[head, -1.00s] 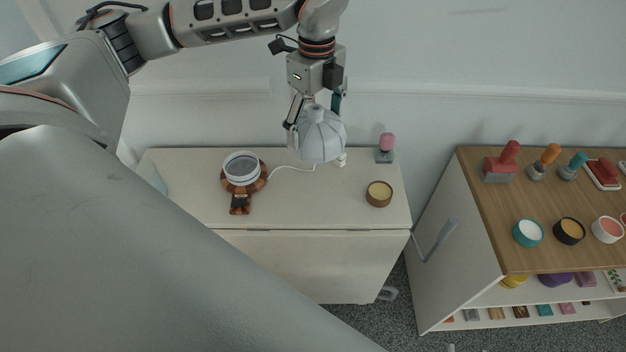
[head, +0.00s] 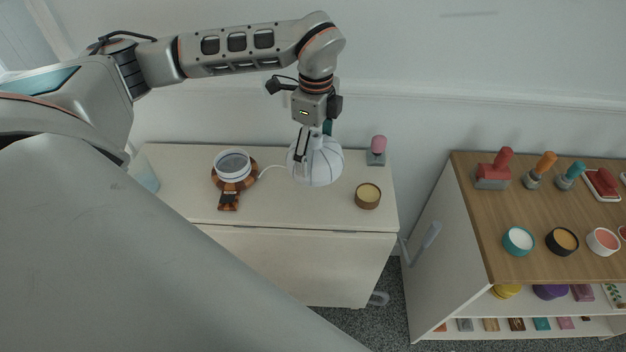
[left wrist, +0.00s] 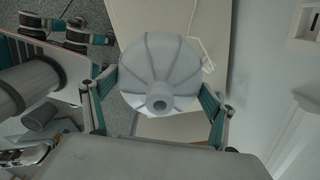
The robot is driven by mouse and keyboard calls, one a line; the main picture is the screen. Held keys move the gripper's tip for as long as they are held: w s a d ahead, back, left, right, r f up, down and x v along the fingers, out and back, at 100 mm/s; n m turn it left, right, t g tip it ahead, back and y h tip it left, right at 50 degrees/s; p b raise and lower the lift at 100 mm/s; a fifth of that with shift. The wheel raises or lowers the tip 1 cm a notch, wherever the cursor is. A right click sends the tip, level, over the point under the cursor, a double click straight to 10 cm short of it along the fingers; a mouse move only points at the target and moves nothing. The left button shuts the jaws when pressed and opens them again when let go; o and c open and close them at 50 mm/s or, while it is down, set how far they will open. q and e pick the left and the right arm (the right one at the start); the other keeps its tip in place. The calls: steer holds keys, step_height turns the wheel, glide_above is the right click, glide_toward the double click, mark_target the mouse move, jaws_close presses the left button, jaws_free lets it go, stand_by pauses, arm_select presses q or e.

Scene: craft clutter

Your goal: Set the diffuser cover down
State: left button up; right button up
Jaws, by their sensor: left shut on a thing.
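The diffuser cover (head: 318,166) is a pale grey-white ribbed dome with a narrow neck at its top. My left gripper (head: 313,140) points down and is shut on it near the neck. In the head view the cover overlaps the white cabinet top; I cannot tell whether it touches it. In the left wrist view the cover (left wrist: 160,78) sits between the two teal fingers (left wrist: 155,105). The diffuser base (head: 233,166), a white-rimmed round dish on a brown figure-shaped stand, is to the left with a white cord. My right gripper is not in view.
The white cabinet top (head: 290,212) also bears a brown round pot (head: 367,196) and a pink-topped stamp (head: 377,150) to the right. A wooden-topped shelf unit (head: 480,220) with stamps and pots stands further right. The cabinet's front middle is clear.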

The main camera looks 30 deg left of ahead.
arm_select(q)
step_height(320, 180, down, 12)
steer(key=shift+f, duration=0.15)
stand_by(0.4)
steer(key=o, duration=1.2)
steer(key=shift+f, duration=0.15)
step_height(320, 180, up, 12)
steer(key=shift+r, duration=0.15)
